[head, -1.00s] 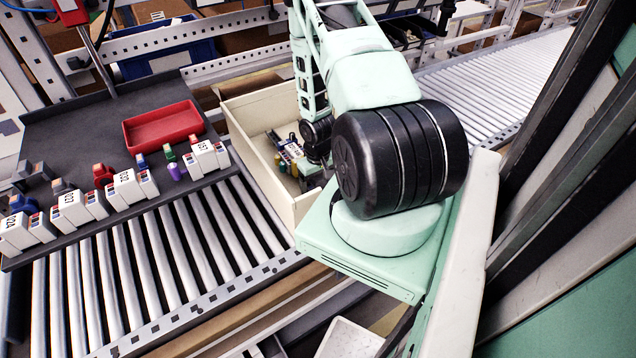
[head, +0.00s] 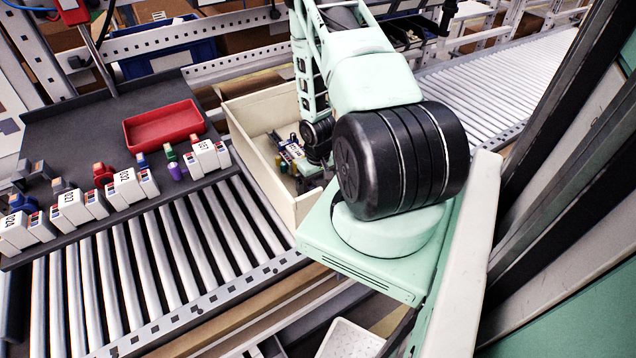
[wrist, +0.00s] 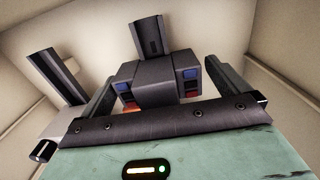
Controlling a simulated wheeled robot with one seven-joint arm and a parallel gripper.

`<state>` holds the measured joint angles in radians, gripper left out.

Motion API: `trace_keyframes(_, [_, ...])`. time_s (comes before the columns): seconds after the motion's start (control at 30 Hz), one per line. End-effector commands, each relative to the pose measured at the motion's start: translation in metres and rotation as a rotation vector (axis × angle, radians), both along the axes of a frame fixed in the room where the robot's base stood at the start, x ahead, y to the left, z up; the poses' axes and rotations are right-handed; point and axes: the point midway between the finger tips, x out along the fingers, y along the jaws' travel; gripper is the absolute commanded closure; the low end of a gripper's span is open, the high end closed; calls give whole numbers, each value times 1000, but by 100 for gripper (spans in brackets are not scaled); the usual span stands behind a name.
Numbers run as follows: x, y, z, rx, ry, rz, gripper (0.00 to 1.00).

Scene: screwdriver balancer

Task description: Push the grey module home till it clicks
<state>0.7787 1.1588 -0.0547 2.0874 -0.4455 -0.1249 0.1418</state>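In the wrist view a dark grey module (wrist: 168,80) with a raised grey tab and blue and red squares on its sides stands between the two fingers of my gripper (wrist: 165,88). The fingers flank it closely; I cannot tell whether they touch it. The module's lower part is hidden behind my gripper's front edge, so its seating is not visible. In the head view my gripper is down inside a cream bin (head: 240,128), mostly hidden by my arm. A blue-and-white marked item (head: 290,148) shows beside it.
A second grey upright part (wrist: 55,75) stands left of the module, near the left finger. Bin walls surround my gripper. On the left, a dark bench holds a red tray (head: 163,126) and several white numbered blocks (head: 128,185). Rollers (head: 150,255) run in front.

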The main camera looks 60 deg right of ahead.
Motion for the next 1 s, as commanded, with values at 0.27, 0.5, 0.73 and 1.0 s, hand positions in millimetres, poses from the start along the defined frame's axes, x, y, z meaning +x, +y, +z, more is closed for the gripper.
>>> trace_keyframes(0.27, [-9, 5, 0, 12, 18, -6, 0])
trace_keyframes(0.5, [-6, 2, 31, 6, 11, -6, 0])
trace_keyframes(0.73, [-3, 0, 76, 2, 3, -5, 0])
trace_keyframes(1.0, [-1, -1, 129, -1, 0, -5, 0])
